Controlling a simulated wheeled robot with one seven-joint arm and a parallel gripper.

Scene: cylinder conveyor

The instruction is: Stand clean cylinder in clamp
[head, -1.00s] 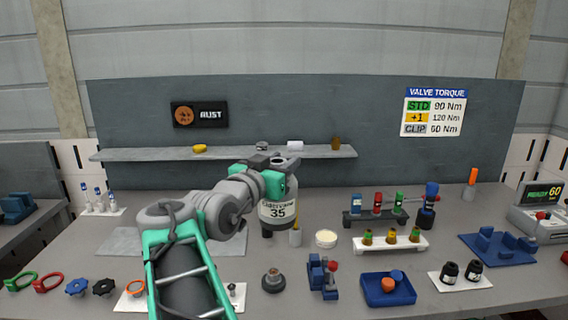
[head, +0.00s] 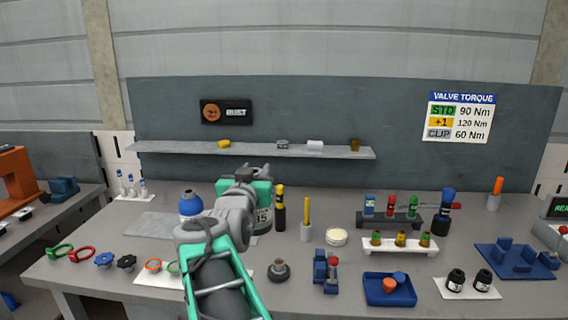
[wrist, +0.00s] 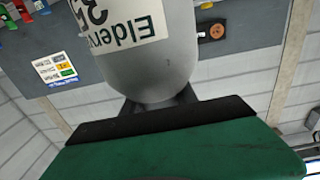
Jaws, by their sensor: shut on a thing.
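My gripper (head: 262,185) is shut on a pale grey cylinder with a white "Eldervane 35" label (head: 265,219). In the head view my gripper hides much of it, and it is near the back middle of the bench. The cylinder (wrist: 155,65) also fills the upper middle of the wrist view, with its label upside down there and its rounded end near the green gripper body (wrist: 175,150). I cannot tell whether it touches the bench. A small blue fixture with a red knob (head: 325,270) stands at front centre; I cannot tell if it is the clamp.
A black cylinder with a yellow top (head: 280,212) and a cup with a yellow stick (head: 306,228) stand close on the right. A shelf (head: 180,149) runs behind.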

